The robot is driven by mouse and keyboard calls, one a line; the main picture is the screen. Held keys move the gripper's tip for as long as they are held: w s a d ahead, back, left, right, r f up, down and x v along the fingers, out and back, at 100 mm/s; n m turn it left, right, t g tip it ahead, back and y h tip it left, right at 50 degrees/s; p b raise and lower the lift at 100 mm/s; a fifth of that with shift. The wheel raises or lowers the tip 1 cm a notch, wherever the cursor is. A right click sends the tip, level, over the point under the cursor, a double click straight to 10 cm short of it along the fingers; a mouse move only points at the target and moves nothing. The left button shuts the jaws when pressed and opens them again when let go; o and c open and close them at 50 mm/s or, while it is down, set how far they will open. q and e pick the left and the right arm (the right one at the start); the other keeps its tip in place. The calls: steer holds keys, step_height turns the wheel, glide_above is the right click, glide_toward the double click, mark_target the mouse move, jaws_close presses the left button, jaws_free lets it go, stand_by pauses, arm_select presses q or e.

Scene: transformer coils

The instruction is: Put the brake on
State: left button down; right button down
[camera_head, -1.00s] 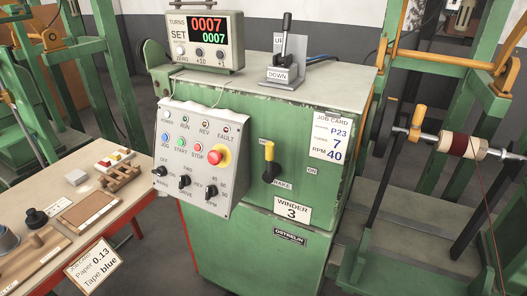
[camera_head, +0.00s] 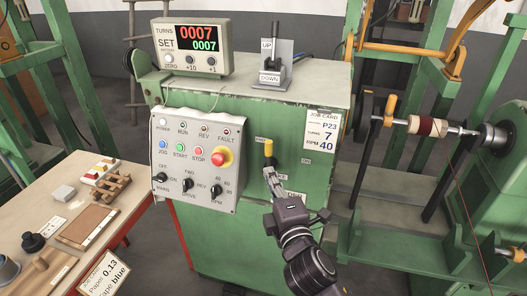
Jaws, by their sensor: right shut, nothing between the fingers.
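The brake lever (camera_head: 268,149) has a yellow grip and sits on the green front of the winder cabinet (camera_head: 225,105). Its grip points up, away from the ON label (camera_head: 306,161) at its right. My right gripper (camera_head: 269,172) is shut and empty, its fingertips just below the yellow grip. It covers the lower part of the lever and most of the BRAKE label. I cannot tell whether the fingertips touch the lever. My left gripper is out of view.
A control panel (camera_head: 199,133) with a red stop button (camera_head: 222,157) stands out left of the lever. The turns counter (camera_head: 190,48) and an up/down lever (camera_head: 272,56) are on top. A spindle with a coil (camera_head: 428,126) is at right, a work table (camera_head: 127,205) at left.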

mark_target(270, 154)
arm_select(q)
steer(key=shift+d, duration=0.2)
arm_select(e)
steer(key=shift+d+r, duration=0.1)
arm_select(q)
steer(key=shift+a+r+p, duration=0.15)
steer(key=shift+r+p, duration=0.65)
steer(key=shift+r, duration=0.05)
arm_select(e)
steer(key=x, duration=1)
